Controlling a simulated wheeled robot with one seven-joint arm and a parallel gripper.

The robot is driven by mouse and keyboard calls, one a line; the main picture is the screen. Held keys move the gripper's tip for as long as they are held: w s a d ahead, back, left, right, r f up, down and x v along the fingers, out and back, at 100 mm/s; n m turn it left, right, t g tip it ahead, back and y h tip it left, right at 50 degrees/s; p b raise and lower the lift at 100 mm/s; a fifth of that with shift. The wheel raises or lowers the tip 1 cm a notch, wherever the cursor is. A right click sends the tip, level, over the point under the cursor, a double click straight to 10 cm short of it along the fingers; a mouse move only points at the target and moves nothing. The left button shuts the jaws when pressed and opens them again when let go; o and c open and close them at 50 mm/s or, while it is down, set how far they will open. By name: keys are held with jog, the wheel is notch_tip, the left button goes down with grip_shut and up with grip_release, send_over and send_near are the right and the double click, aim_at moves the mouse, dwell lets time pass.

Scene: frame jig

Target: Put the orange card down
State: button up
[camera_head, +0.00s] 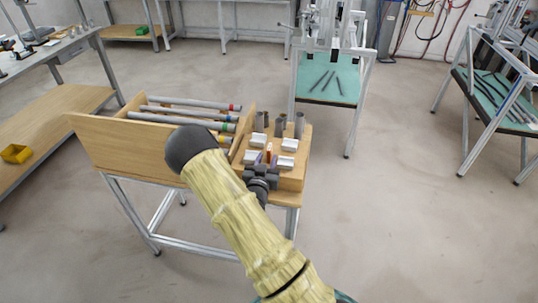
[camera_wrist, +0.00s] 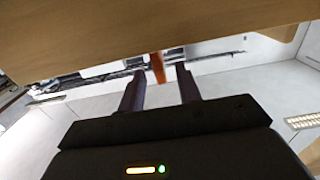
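The orange card (camera_wrist: 158,68) shows in the wrist view as a narrow upright strip. One end of it meets the edge of a wooden surface (camera_wrist: 150,35). My gripper (camera_wrist: 160,72) is open, with one dark finger on each side of the card and a visible gap on both sides. In the head view the card (camera_head: 269,152) is a small orange-red sliver between the fingers of my gripper (camera_head: 267,158), over the wooden board (camera_head: 293,181) with white blocks. My gripper partly hides that board, and the card's lower part is hard to make out.
White blocks (camera_head: 288,144) and grey cylinders (camera_head: 299,125) stand on the board close around my gripper. A wooden rack (camera_head: 105,145) with grey tubes (camera_head: 185,103) is to the left. Open floor (camera_head: 400,220) lies to the right; a green-topped bench (camera_head: 345,75) stands behind.

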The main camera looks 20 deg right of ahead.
jog(key=b+v, duration=0.1)
jog(key=v, duration=0.6)
jog(key=shift+s+a, duration=0.15)
jog(key=shift+s, duration=0.15)
